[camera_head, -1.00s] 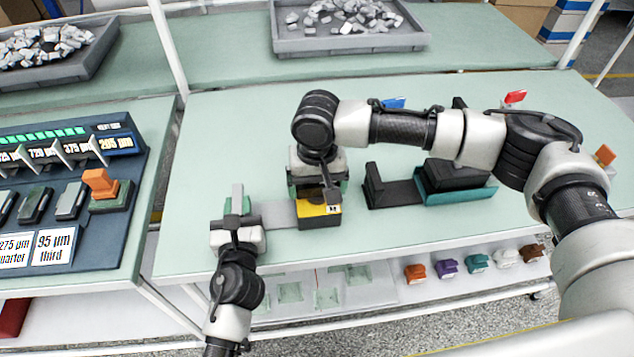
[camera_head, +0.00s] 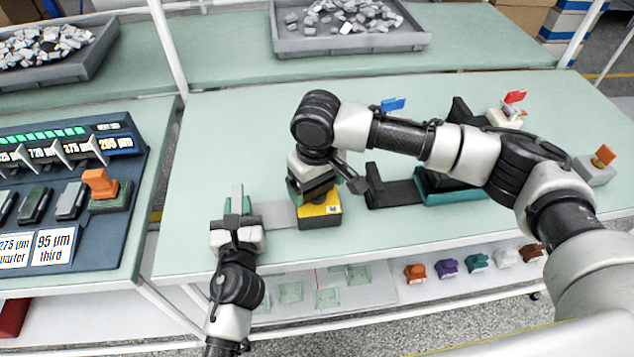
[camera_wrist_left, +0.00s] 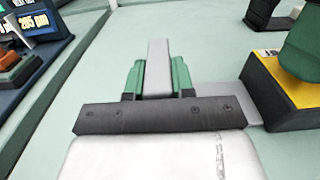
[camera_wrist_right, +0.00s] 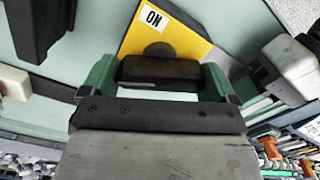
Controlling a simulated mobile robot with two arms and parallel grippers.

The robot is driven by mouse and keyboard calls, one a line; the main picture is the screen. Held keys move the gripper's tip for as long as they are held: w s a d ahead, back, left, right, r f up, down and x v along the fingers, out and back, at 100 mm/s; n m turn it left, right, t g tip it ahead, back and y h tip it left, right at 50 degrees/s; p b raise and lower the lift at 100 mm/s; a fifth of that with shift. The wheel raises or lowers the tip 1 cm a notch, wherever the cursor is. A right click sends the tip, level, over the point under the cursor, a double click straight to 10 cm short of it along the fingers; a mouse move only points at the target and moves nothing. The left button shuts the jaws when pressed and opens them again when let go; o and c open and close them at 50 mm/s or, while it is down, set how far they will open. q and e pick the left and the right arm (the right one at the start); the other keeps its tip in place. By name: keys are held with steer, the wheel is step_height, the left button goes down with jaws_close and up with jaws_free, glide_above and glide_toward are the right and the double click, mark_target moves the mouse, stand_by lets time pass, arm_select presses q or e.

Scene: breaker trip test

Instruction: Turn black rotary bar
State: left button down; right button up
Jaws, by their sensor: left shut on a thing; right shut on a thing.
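The yellow-topped switch block (camera_head: 320,213) stands on the green table, with a dark base and a white "ON" label that shows in the right wrist view (camera_wrist_right: 153,17). The black rotary bar (camera_wrist_right: 158,72) sits on its yellow face. My right gripper (camera_wrist_right: 158,82) is over the block, its green fingers shut on the bar's two sides. In the head view this gripper (camera_head: 312,192) hides most of the bar. My left gripper (camera_wrist_left: 160,80) is shut on a grey upright piece (camera_wrist_left: 158,68) joined to a grey plate (camera_head: 275,214) beside the block.
A black bracket with a teal holder (camera_head: 435,190) stands right of the block, partly under my right arm. A control panel (camera_head: 70,190) is at the left. Bare table lies behind the block.

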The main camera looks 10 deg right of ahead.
steer(key=n, duration=1.2)
steer(key=shift+n, duration=0.3)
stand_by(0.4)
steer(key=o, duration=0.7)
steer(key=shift+c, duration=0.2)
step_height(320, 180, up, 12)
arm_select(q)
steer(key=c, duration=0.9)
jaws_free()
